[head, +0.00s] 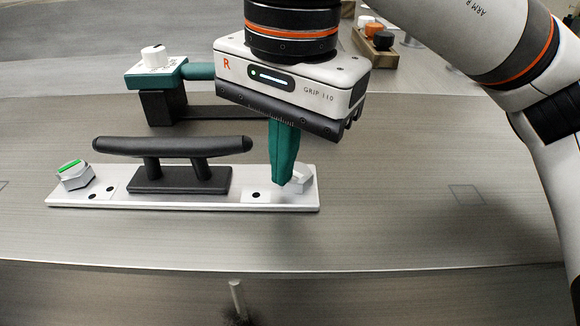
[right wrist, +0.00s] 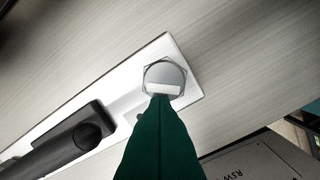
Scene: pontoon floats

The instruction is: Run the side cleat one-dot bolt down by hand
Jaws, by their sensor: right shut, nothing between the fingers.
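The black side cleat (head: 180,178) stands on a white plate (head: 120,195). At the plate's right end, beside a single black dot (head: 256,195), is the one-dot bolt (head: 302,178), a silver hex head partly hidden behind my fingers. In the right wrist view the bolt head (right wrist: 165,76) shows a white stripe near the fingertips. My right gripper (head: 281,182) points down with its teal fingers shut and empty, tips beside the bolt head; whether they touch it I cannot tell. The two-dot bolt (head: 74,175), with a green stripe, sits tilted at the left end. My left gripper is out of view.
Behind the cleat, a teal tool with a white knob (head: 154,57) rests on a dark stand (head: 163,106). The metal top right of the plate is clear.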

